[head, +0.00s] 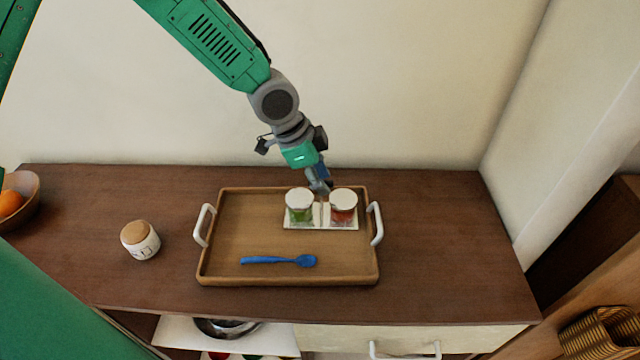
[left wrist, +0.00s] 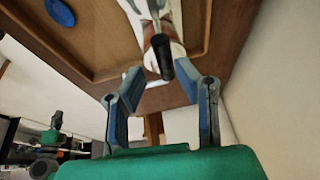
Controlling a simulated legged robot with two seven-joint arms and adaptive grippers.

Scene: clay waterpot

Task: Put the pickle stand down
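The pickle stand (head: 321,225) has a pale base with two white-lidded jars, one green (head: 300,207) and one red (head: 343,209). It sits in the right back part of the wooden tray (head: 225,275), looking upright. My left gripper (head: 321,188) is just above and behind the stand's middle. In the left wrist view my left gripper (left wrist: 164,88) has its fingers spread apart. The stand's dark handle end (left wrist: 161,56) shows between and just beyond the fingertips, with a gap on both sides. My right gripper is not in view.
A blue spoon (head: 280,260) lies at the tray's front. White tray handles (head: 203,225) stand up at both sides. A lidded pot (head: 140,240) and a bowl with an orange (head: 12,203) are at left. The counter right of the tray is clear, with a wall behind.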

